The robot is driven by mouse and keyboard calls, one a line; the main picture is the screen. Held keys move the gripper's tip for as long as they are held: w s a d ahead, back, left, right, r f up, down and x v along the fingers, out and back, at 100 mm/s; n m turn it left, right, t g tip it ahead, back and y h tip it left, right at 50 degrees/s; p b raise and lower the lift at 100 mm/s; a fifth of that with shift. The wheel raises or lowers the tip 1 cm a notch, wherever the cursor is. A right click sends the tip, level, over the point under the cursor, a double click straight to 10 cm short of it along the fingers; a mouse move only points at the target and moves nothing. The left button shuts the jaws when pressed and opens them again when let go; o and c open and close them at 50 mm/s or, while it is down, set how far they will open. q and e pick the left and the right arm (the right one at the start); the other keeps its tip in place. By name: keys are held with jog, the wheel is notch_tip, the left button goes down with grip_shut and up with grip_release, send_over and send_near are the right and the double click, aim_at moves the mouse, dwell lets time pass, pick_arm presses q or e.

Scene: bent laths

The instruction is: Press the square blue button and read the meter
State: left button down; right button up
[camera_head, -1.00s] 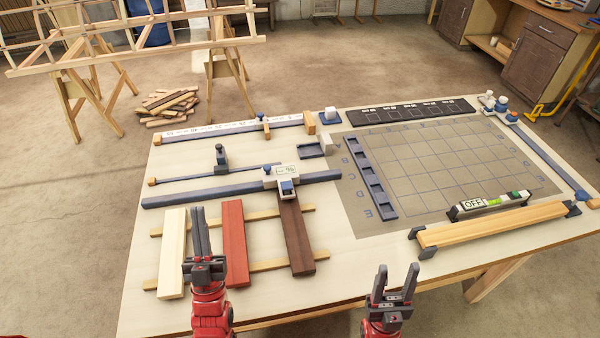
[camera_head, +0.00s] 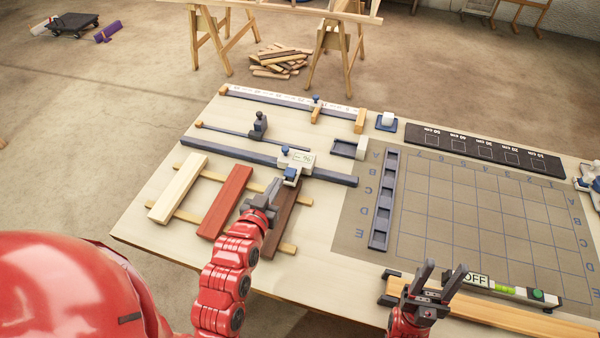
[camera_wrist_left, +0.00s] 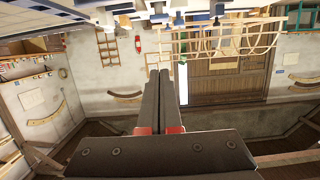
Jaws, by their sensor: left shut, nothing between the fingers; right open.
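A meter (camera_head: 296,156) with a small light display sits on a long dark blue rail (camera_head: 230,151). The display shows a % sign; its digits are too small to read. The square blue button (camera_head: 291,173) is on the meter's near side, above the far end of the dark brown lath (camera_head: 283,215). My left gripper (camera_head: 276,184) is shut and empty, its tips just short of the button; contact cannot be told. In the left wrist view its closed fingers (camera_wrist_left: 160,95) point up toward blue and white parts at the top. My right gripper (camera_head: 439,272) is open and empty over the front of the table.
A cream lath (camera_head: 178,187) and a red lath (camera_head: 225,201) lie left of the dark one on two thin strips. A level with an OFF display (camera_head: 475,279) lies beside my right gripper. A blue slotted tray (camera_head: 384,200) borders the gridded mat (camera_head: 450,210).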

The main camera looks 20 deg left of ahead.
pick_arm(q)
jog(key=shift+s+a+f, duration=0.1)
jog(key=shift+a, duration=0.1)
send_over(290, 176)
jog(key=s, duration=0.1)
notch_tip(290, 176, down, 2)
notch_tip(290, 176, down, 4)
jog(key=shift+w+a+r+b, duration=0.15)
jog(key=shift+b, duration=0.65)
jog(key=shift+f, duration=0.35)
